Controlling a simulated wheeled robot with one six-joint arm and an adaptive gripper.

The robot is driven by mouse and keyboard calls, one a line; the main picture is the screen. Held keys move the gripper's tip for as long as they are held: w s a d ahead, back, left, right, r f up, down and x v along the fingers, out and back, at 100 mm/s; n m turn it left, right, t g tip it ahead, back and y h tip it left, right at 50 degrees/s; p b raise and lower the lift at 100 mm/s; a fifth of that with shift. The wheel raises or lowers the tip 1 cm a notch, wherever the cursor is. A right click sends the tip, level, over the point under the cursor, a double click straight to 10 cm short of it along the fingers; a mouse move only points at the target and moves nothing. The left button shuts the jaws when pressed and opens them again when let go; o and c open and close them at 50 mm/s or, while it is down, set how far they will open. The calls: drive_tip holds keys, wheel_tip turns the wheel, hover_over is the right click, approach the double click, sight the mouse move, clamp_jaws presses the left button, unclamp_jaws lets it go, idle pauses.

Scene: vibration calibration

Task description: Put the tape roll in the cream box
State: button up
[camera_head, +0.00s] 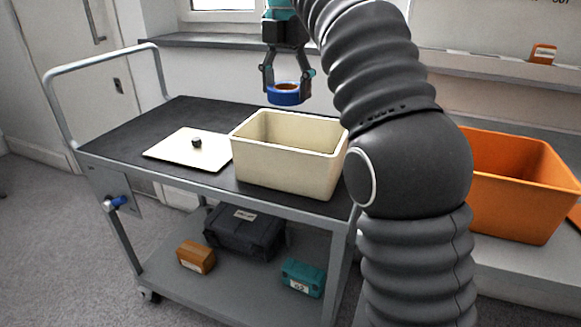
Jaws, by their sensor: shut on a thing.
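The tape roll (283,97) is blue with a brownish inner core. My gripper (287,88) is shut on it and holds it in the air, just above the far side of the cream box in the picture. The cream box (281,169) stands open on the dark top of the cart. Its inner far wall shows, but its floor is mostly hidden.
My arm covers the box's right edge. An orange bin (512,190) stands at the right on a bench. The cart (130,130) has a rail at its left end. Its lower shelf holds a dark case (243,232), an orange box (196,257) and a teal box (303,278).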

wheel_tip(320, 180, down, 18)
drive_tip(key=b, duration=0.3)
drive_tip(key=shift+r+b, duration=0.25)
drive_tip(key=shift+b, duration=0.1)
drive_tip(key=shift+f, duration=0.15)
drive_tip(key=o, duration=1.1)
drive_tip(key=shift+o, duration=0.2)
wheel_tip(320, 180, up, 12)
drive_tip(key=p, duration=0.3)
